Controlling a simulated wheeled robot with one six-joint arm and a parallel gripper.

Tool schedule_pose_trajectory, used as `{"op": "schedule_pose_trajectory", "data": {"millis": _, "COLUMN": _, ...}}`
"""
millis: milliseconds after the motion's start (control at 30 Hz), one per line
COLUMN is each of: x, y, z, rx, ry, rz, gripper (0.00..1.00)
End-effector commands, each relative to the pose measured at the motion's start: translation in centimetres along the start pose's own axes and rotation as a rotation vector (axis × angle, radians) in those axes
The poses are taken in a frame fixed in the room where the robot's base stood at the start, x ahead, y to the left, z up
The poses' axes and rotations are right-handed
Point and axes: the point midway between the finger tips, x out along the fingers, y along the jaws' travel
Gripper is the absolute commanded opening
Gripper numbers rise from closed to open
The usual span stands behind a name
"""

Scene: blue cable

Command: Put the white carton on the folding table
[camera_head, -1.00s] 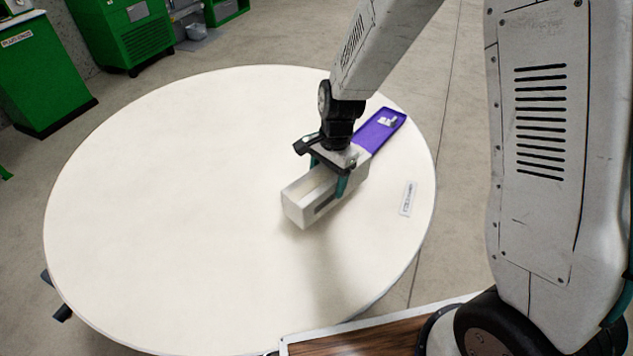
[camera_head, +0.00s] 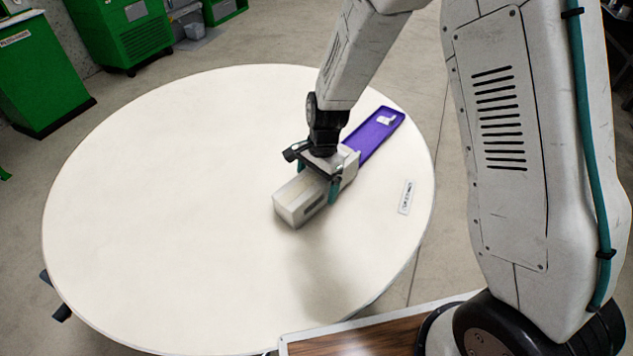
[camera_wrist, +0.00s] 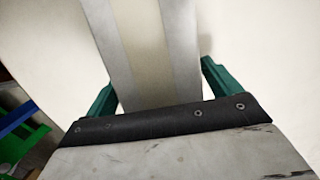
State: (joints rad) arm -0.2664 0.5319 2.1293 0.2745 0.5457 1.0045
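The white carton (camera_head: 296,205) is a long pale box over the right part of a round white table (camera_head: 150,210), the only full table in view; I cannot tell whether it folds. My gripper (camera_head: 322,187) comes down from above, with its teal fingers on either side of the carton and shut on it. In the wrist view the carton (camera_wrist: 143,45) runs between the two fingers (camera_wrist: 158,85), with a paler strip along its top. The carton's far end is partly hidden by my gripper. I cannot tell whether its underside touches the table.
A purple tray (camera_head: 370,140) with a small white item (camera_head: 386,120) lies just behind the carton. A small label card (camera_head: 406,197) lies to its right. The table's left and front are clear. Green cabinets (camera_head: 125,40) stand beyond the table on the floor.

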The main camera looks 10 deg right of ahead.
Motion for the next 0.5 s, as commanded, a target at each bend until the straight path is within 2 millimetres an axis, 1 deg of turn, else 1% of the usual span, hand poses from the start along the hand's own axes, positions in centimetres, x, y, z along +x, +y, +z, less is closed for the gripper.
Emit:
{"op": "schedule_pose_trajectory", "data": {"millis": 33, "x": 0.2, "y": 0.3, "z": 0.1, "rx": 0.002, "ry": -0.003, "rz": 0.006, "gripper": 0.89}}
{"op": "schedule_pose_trajectory", "data": {"millis": 200, "x": 0.1, "y": 0.2, "z": 0.1, "rx": 0.001, "ry": -0.003, "rz": 0.006, "gripper": 0.89}}
{"op": "schedule_pose_trajectory", "data": {"millis": 300, "x": -0.2, "y": 0.2, "z": 0.1, "rx": 0.001, "ry": -0.003, "rz": 0.004, "gripper": 0.89}}
{"op": "schedule_pose_trajectory", "data": {"millis": 367, "x": -0.8, "y": 0.1, "z": 0.1, "rx": 0.001, "ry": -0.002, "rz": 0.002, "gripper": 0.89}}
{"op": "schedule_pose_trajectory", "data": {"millis": 467, "x": -2.4, "y": 0.0, "z": 0.1, "rx": 0.000, "ry": -0.001, "rz": -0.001, "gripper": 0.89}}
{"op": "schedule_pose_trajectory", "data": {"millis": 500, "x": -3.2, "y": 0.0, "z": 0.0, "rx": -0.001, "ry": 0.000, "rz": -0.001, "gripper": 0.89}}
